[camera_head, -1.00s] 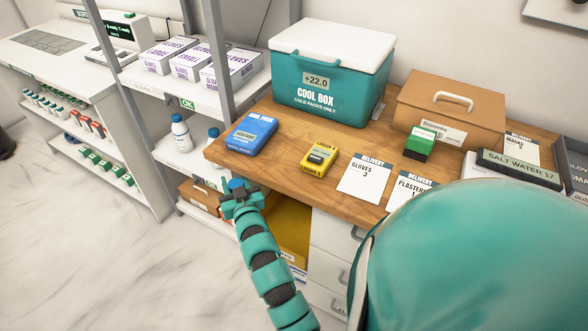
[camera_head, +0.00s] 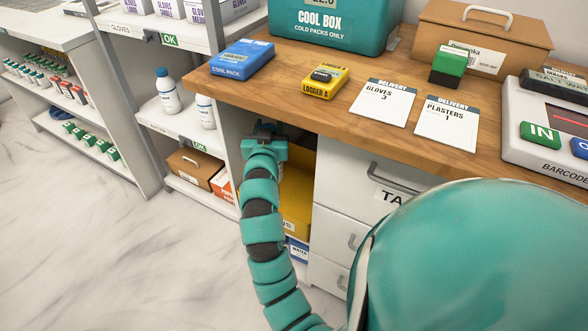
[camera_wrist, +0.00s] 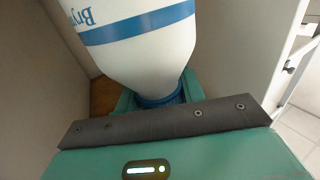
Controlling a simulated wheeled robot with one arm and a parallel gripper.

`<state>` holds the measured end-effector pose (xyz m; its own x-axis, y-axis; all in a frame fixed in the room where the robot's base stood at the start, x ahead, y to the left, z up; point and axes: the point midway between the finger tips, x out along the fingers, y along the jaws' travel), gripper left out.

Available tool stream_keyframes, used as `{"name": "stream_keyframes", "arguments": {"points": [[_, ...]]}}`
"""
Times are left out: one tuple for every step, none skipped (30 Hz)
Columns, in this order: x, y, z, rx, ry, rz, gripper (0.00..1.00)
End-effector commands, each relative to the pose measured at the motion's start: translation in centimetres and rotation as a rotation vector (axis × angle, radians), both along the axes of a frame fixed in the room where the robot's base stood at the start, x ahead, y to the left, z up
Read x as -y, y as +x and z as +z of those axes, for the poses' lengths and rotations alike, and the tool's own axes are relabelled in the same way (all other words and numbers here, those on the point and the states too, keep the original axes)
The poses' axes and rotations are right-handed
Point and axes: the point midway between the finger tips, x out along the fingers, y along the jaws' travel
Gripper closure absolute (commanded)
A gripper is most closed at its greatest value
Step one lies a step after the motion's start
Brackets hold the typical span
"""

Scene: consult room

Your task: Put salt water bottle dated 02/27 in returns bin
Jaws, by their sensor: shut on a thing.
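My gripper (camera_head: 266,140) is shut on a white bottle (camera_wrist: 135,45) with a blue band and a blue cap. In the wrist view the bottle hangs with its cap end between the jaws; part of a name shows on the label, but no date can be read. In the head view the bottle is hidden behind my gripper and the desk edge. My gripper is at the open space under the desk, above a yellow bin (camera_head: 296,200). The bin's label is mostly hidden by my arm.
Two white bottles (camera_head: 168,95) stand on the shelf left of the desk. A cardboard box (camera_head: 190,168) sits below them. The wooden desktop (camera_head: 300,60) holds a cool pack (camera_head: 242,60), a logger (camera_head: 325,81) and delivery cards. White drawers (camera_head: 350,205) stand right of the bin.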

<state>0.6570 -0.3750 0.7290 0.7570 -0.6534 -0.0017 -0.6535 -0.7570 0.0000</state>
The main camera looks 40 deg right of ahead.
Motion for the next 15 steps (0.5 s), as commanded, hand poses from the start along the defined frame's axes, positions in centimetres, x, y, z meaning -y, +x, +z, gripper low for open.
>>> {"name": "stream_keyframes", "arguments": {"points": [[0.5, -0.3, -1.0, 0.006, -0.002, -0.018, 1.0], [0.7, -0.4, -1.1, 0.004, -0.003, -0.027, 1.0], [1.0, -0.6, -1.3, 0.004, -0.001, -0.038, 1.0], [1.2, -0.7, -1.4, 0.004, -0.001, -0.045, 1.0], [1.4, -0.8, -1.4, 0.004, -0.001, -0.052, 1.0], [1.6, -0.9, -1.4, 0.004, -0.002, -0.06, 1.0], [1.7, -1.0, -1.4, 0.004, -0.002, -0.064, 1.0], [1.8, -1.0, -1.5, 0.004, -0.002, -0.067, 1.0], [1.8, -1.1, -1.6, 0.004, -0.002, -0.071, 1.0], [1.9, -1.1, -1.8, 0.003, -0.001, -0.072, 1.0], [1.9, -1.1, -2.1, 0.002, -0.001, -0.074, 1.0], [2.0, -1.1, -2.6, 0.001, 0.001, -0.075, 1.0], [2.0, -1.1, -3.2, -0.002, 0.001, -0.076, 1.0], [2.0, -1.1, -3.8, -0.002, 0.0, -0.076, 1.0], [2.0, -1.1, -4.6, -0.004, -0.001, -0.075, 1.0]]}}
